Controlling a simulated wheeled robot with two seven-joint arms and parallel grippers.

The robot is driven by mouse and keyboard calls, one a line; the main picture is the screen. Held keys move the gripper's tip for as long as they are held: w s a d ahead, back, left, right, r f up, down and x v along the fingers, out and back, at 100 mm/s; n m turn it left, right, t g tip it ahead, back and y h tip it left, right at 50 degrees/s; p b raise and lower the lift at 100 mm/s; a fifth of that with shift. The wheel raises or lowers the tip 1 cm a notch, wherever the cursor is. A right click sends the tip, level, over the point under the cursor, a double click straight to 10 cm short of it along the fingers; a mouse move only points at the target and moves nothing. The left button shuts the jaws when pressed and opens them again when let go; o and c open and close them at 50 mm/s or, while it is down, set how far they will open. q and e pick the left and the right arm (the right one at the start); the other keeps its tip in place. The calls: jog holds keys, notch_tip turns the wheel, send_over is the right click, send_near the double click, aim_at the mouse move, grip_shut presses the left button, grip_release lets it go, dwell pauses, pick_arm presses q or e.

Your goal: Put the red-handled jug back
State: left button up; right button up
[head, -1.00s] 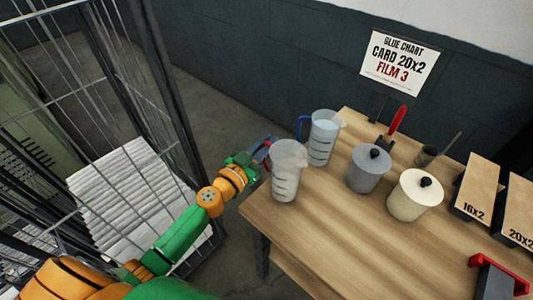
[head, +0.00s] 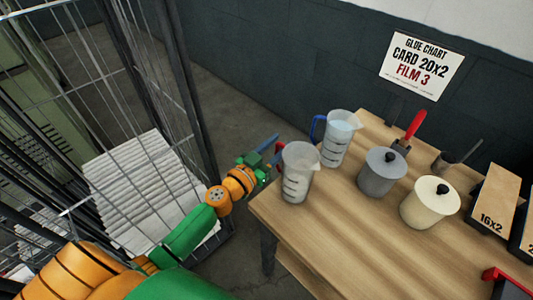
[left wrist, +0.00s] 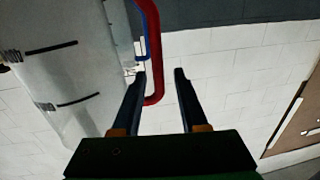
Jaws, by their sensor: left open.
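The red-handled jug (head: 297,182) is clear plastic with dark marks and stands upright at the table's near left corner. Its red handle (head: 280,153) faces left, toward my left gripper (head: 272,152). In the left wrist view my left gripper (left wrist: 160,74) is open. The red handle (left wrist: 156,50) appears between its fingertips, nearer the left finger, and is not clamped. The jug's wall (left wrist: 65,80) fills the left side there. A similar jug with a blue handle (head: 337,150) stands just behind, holding pale liquid. My right gripper is out of view.
A grey lidded pot (head: 378,178) and a cream lidded pot (head: 425,208) stand right of the jugs. A red-handled tool (head: 414,125) is behind them. A wire cage cart (head: 185,90) with stacked white sheets (head: 140,185) is left. The table's (head: 330,225) front is clear.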

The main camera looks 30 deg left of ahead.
pick_arm(q)
jog(key=b+v, duration=0.3)
jog(key=v, duration=0.8)
jog(key=shift+s, duration=0.2)
